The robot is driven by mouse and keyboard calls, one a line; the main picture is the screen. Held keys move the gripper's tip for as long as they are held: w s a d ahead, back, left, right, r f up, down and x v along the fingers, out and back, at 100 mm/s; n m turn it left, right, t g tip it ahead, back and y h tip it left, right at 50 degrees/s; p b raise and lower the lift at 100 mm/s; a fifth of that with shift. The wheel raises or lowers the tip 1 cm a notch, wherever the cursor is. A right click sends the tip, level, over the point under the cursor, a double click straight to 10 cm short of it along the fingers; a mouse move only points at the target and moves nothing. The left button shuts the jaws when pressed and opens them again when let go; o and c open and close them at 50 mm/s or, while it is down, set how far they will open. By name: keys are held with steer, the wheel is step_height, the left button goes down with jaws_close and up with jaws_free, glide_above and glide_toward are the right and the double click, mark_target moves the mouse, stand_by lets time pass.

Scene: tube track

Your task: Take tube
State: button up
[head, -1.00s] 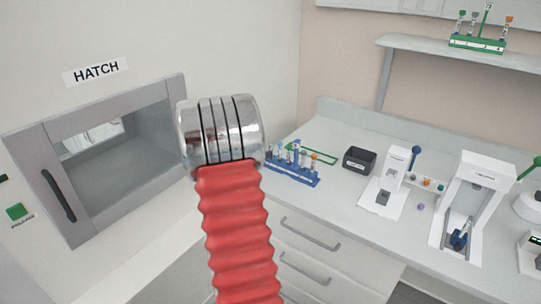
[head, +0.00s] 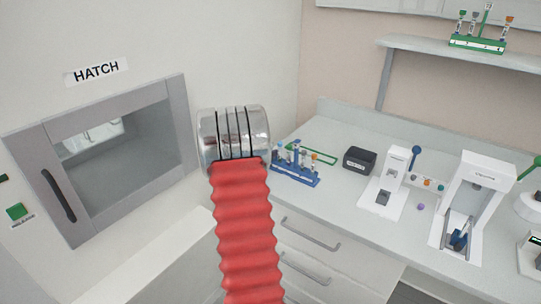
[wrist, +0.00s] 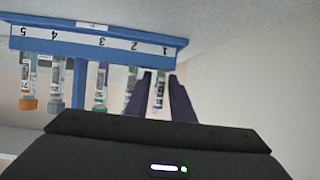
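A blue rack (head: 290,177) with several tubes stands on the bench, just right of my arm in the head view. In the wrist view the rack (wrist: 100,44) appears upside down, numbered 1 to 5. A tube (wrist: 158,92) at position 1 sits between the two dark fingers of my gripper (wrist: 160,95). The fingers look open on either side of it; contact is not clear. An orange-capped tube (wrist: 28,90) is at 5, a grey-capped one (wrist: 55,90) at 4 and a green-capped one (wrist: 100,92) at 3. My left finger partly covers a tube (wrist: 131,80) at 2.
The hatch (head: 115,150) is at left. Right of the rack are a black box (head: 359,159), a small white device (head: 388,185) and a larger white device (head: 478,200). A green rack (head: 476,43) stands on the wall shelf. A green frame (head: 318,155) lies behind the blue rack.

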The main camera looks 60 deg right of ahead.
steer(key=x, duration=0.4)
stand_by(0.5)
jaws_close()
steer(key=shift+w, duration=0.1)
step_height(320, 180, up, 7)
steer(key=w+a, duration=0.1)
steer(key=a, duration=1.7)
steer(key=shift+w, duration=0.35)
